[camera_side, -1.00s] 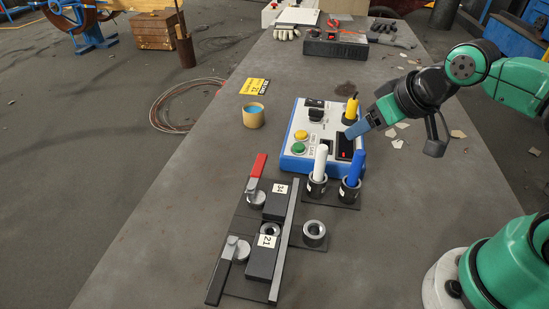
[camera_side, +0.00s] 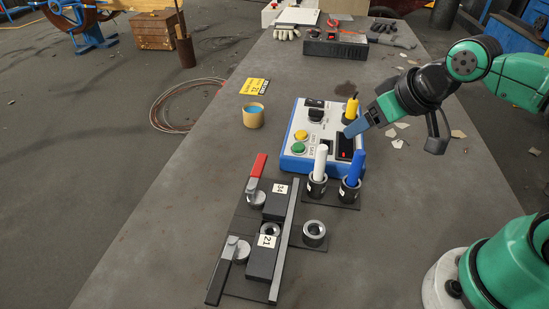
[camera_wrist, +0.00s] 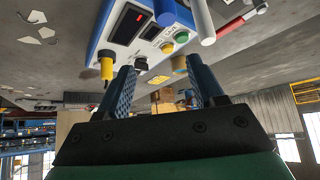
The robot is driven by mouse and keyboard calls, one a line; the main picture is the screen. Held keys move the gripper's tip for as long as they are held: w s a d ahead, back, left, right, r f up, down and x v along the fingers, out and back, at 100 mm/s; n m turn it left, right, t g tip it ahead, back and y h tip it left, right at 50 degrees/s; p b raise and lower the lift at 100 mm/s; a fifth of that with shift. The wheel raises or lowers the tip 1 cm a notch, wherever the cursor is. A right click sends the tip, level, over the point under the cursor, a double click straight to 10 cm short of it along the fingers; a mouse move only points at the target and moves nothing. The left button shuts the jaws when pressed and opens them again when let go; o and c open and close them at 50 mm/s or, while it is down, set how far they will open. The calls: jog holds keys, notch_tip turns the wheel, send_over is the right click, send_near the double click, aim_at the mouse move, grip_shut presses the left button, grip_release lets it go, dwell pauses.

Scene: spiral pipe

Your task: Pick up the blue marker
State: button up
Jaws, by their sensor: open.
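The blue marker (camera_side: 356,167) stands upright in a dark round holder (camera_side: 349,190) at the front right of the control box. In the wrist view, the blue marker (camera_wrist: 164,10) shows at the top edge, partly cut off. My gripper (camera_side: 350,132) is behind and above the marker, over the right side of the box, and apart from the marker. In the wrist view my gripper (camera_wrist: 162,85) is open and empty, with its two blue fingers spread. From the side its fingers overlap each other.
A white marker (camera_side: 320,160) stands in a holder left of the blue one. A clamp fixture (camera_side: 285,245) lies in front. A cup (camera_side: 253,117) stands left. The table's left side is mostly clear.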

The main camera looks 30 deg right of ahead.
aim_at(353, 163)
notch_tip(353, 163, up, 5)
jog(key=s+n+g+y, duration=0.2)
jog(key=n+g, duration=0.1)
jog(key=n, duration=0.3)
jog(key=f, duration=0.7)
jog(key=shift+a+f, duration=0.2)
jog(key=shift+x, duration=2.8)
jog(key=shift+s+f, duration=0.1)
grip_shut()
